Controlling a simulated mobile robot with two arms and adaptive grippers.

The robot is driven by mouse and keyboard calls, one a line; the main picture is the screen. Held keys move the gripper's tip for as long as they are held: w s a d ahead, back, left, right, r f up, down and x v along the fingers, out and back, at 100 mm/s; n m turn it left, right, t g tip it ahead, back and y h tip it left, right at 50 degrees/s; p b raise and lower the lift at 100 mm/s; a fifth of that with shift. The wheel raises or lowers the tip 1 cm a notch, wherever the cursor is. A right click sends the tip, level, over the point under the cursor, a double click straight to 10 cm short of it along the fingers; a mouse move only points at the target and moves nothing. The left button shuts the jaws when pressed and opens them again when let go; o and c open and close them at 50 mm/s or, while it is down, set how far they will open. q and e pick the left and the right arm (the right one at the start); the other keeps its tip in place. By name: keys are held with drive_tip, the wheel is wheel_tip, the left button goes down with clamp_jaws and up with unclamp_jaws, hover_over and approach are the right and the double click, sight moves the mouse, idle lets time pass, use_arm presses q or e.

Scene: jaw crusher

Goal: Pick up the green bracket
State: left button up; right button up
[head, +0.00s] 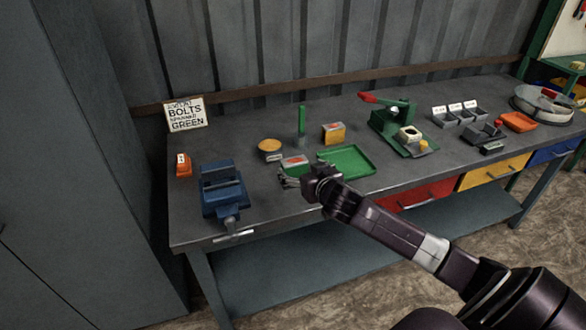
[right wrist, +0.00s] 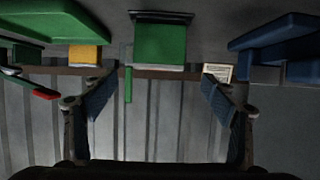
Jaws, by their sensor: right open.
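In the right wrist view a green block (right wrist: 160,43) shows top centre, ahead of the gap between the fingers. My right gripper (head: 284,181) is open and empty, just in front of the block and apart from it; its spread fingers also show in the right wrist view (right wrist: 160,103). My left gripper is out of view.
The green tray (head: 352,170) lies close right of my gripper, the blue vise (head: 222,188) to its left. A green press (head: 392,118) is farther right.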

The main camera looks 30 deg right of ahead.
sight(294, 159)
drive_tip(key=shift+w+d+r, duration=0.1)
drive_tip(key=shift+w+d, duration=0.05)
drive_tip(key=shift+w, duration=0.3)
drive_tip(key=shift+w+f, duration=0.2)
drive_tip(key=shift+w, duration=0.35)
drive_tip(key=shift+d+p+x, duration=0.2)
drive_tip(key=shift+p+x, duration=0.55)
drive_tip(key=shift+x, duration=1.6)
drive_tip(key=shift+w+d+f, duration=0.1)
drive_tip(key=shift+w+f, duration=0.15)
drive_tip(key=shift+w, duration=0.1)
drive_tip(key=c, duration=1.8)
drive_tip(key=shift+r, duration=0.2)
drive_tip(key=shift+c, duration=0.3)
